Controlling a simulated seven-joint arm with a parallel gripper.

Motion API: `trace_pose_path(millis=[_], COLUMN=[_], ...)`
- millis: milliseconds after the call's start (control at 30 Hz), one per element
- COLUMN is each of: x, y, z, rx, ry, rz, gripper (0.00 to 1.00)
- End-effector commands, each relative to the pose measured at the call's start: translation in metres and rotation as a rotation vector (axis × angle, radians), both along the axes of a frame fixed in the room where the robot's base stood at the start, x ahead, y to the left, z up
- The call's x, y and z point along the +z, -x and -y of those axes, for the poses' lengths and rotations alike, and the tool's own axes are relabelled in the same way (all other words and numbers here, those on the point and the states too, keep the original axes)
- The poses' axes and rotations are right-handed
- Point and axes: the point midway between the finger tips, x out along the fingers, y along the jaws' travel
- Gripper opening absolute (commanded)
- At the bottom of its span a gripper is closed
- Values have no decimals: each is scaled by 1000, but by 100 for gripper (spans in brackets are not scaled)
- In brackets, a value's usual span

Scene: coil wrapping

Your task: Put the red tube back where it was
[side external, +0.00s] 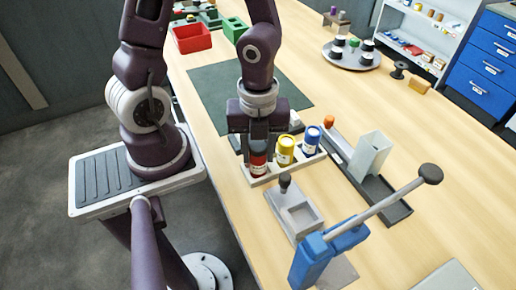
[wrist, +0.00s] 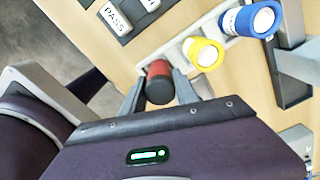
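The red tube (side external: 258,160) stands upright at the near-left end of a light rack, with its dark end showing in the wrist view (wrist: 160,90). My gripper (side external: 258,146) is over it, pointing down. In the wrist view its two fingers (wrist: 158,88) lie on either side of the tube, close against it. The yellow tube (side external: 286,150) and the blue tube (side external: 311,139) stand in the same rack (side external: 262,180) to the right. I cannot tell whether the red tube's bottom is fully seated in its slot.
A grey tray with a dark knob (side external: 297,208) and a blue lever press (side external: 325,250) stand nearer the camera. A dark tray with a pale block (side external: 371,153) lies to the right. A green mat (side external: 215,90) lies behind my gripper. Open wood is at far right.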

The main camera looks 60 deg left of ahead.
Motion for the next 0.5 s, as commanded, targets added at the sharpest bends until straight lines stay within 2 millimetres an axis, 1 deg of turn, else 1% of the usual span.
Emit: trace_pose_path(millis=[33,67,100,367,500], x=[0,0,0,1,7], y=[0,0,0,0,-1], z=[0,0,0,0,-1], rx=[1,1,1,1,4], ry=[0,0,0,0,1], rz=[0,0,0,0,3], gripper=[47,53,55,55,55])
